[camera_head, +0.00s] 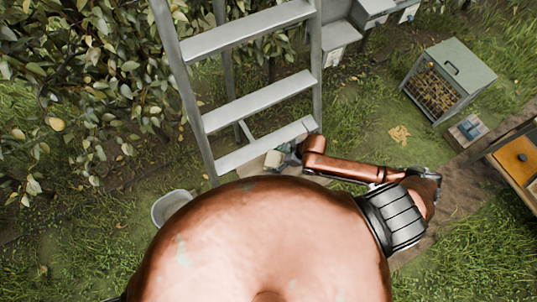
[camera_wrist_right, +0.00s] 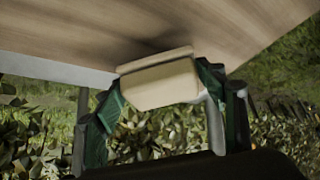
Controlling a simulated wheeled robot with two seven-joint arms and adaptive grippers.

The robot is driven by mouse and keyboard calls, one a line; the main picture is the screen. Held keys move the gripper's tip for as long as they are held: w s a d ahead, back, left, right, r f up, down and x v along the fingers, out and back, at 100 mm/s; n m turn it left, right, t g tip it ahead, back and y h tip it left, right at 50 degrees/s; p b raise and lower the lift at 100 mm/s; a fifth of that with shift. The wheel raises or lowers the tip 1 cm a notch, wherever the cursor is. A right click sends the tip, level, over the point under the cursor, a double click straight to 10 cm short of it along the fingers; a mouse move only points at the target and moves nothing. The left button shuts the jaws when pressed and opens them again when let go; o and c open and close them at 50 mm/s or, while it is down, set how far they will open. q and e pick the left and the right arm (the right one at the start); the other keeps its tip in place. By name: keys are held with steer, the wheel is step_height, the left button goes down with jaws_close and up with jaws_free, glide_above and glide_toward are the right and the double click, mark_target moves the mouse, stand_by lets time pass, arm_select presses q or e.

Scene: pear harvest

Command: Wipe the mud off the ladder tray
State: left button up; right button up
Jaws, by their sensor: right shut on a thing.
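The grey metal ladder (camera_head: 262,88) stands upright left of centre in the head view. A pale wooden surface, which looks like the ladder tray (camera_wrist_right: 235,32), fills the top of the right wrist view. My right gripper (camera_wrist_right: 165,88) is shut on a cream block, perhaps a sponge (camera_wrist_right: 160,84), and the block touches or nearly touches the wood. In the head view my right gripper (camera_head: 283,154) and the block (camera_head: 273,159) show by the lowest visible step. A dark smudge on the wood by the block could be mud or shadow. My left gripper is not in view.
A pale bucket (camera_head: 168,207) stands on the grass left of my body. A leafy pear tree (camera_head: 85,90) is at the left. A grey-topped crate (camera_head: 450,75) and a wooden table (camera_head: 515,160) are at the right.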

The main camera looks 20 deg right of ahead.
steer(key=shift+s+r, duration=0.1)
steer(key=shift+r, duration=0.8)
steer(key=shift+w+r+p, duration=0.2)
steer(key=shift+r+p, duration=0.1)
steer(key=shift+r, duration=0.75)
steer(key=shift+s+r, duration=0.15)
steer(key=shift+r, duration=0.55)
